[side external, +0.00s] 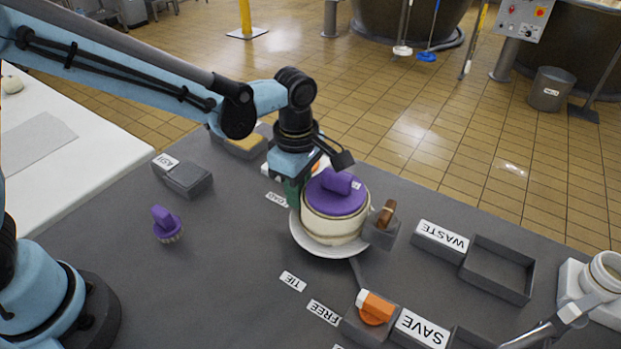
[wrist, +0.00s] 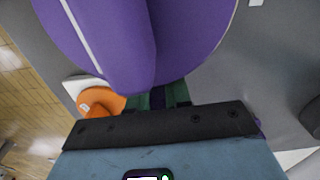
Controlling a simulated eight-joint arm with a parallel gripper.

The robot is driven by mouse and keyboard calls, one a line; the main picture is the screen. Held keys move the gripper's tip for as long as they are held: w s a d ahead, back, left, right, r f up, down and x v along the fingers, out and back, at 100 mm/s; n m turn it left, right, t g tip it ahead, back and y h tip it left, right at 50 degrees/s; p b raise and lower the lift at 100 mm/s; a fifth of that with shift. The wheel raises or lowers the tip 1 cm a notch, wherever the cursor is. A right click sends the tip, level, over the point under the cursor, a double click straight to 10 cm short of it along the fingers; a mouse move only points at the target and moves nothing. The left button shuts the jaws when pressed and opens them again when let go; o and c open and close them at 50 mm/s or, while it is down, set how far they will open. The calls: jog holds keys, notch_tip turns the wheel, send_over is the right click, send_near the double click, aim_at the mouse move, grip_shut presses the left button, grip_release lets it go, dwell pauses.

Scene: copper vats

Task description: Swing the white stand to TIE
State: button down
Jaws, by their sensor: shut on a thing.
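The white stand (side external: 318,247) is a round dish on the dark table, its rim showing around a cream tub (side external: 325,226) with a purple lid (side external: 326,198). The purple lid (wrist: 200,35) fills the upper wrist view. My gripper (side external: 291,200) is low at the stand's back-left edge, beside the tub. Its green fingers also show in the wrist view (wrist: 165,98). They are shut at the stand's edge; the gripped part is hidden. The TIE label (side external: 293,281) lies flat in front of the stand, with the FREE label (side external: 323,312) to its right.
A grey block with a brown-handled tool (side external: 387,213) stands close right of the tub. The WASTE tray (side external: 497,268) is farther right. An orange-topped tool (side external: 375,308) and the SAVE block (side external: 422,328) are in front. A purple brush (side external: 167,224) stands left, with clear table between.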

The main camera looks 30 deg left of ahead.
aim_at(295, 230)
jog(key=shift+s+d+n, duration=0.2)
jog(key=shift+s+n, duration=0.5)
jog(key=shift+n, duration=0.45)
jog(key=shift+s+d+n, duration=0.2)
jog(key=shift+s+n, duration=0.5)
jog(key=shift+n, duration=0.45)
jog(key=shift+s+d+n, duration=0.4)
jog(key=shift+s+n, duration=0.25)
jog(key=shift+n, duration=0.55)
jog(key=shift+s+d+n, duration=0.5)
jog(key=shift+d+n, duration=0.05)
jog(key=shift+n, duration=0.65)
jog(key=c, duration=1.1)
grip_release()
jog(key=shift+o, duration=0.2)
notch_tip(295, 230, up, 12)
